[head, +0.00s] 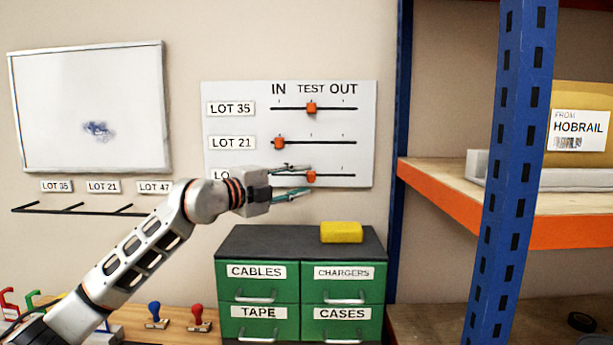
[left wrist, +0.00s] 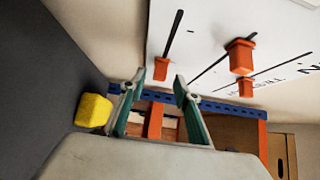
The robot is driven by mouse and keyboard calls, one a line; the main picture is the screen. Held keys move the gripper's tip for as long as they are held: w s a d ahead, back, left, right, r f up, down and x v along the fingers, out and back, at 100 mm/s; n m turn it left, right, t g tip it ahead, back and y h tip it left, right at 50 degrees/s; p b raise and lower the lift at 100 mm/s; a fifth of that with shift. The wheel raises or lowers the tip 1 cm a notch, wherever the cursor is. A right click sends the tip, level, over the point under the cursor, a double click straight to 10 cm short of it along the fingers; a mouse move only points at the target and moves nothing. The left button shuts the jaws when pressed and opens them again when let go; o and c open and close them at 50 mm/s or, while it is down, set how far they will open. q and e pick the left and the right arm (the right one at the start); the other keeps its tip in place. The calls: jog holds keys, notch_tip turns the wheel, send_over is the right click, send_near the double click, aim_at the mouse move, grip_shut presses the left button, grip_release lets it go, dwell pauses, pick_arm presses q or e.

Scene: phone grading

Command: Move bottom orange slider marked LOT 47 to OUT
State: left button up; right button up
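The bottom orange slider (head: 311,177) is on the lowest slot of the white board (head: 230,90), at the middle mark under TEST. My left gripper (head: 308,180) reaches in from the left, open, with one finger above and one below the slider's level. In the left wrist view the bottom slider (left wrist: 161,69) appears between the open fingertips (left wrist: 158,80), with gaps visible on both sides. I cannot tell whether the slider is within the fingers' depth. My right gripper is not in view.
The LOT 35 slider (head: 311,108) is at TEST and the LOT 21 slider (head: 279,143) is near IN. Below stands a green drawer cabinet (head: 300,289) with a yellow block (head: 341,232) on top. A blue shelf post (head: 400,150) stands just right of the board.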

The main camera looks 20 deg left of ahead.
aim_at(311, 177)
pick_arm(q)
jog(key=x, duration=0.2)
jog(key=shift+w+d, duration=0.1)
jog(key=shift+w, duration=0.3)
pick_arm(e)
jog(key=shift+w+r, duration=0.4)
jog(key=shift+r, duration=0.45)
pick_arm(q)
jog(key=c, duration=0.9)
grip_shut()
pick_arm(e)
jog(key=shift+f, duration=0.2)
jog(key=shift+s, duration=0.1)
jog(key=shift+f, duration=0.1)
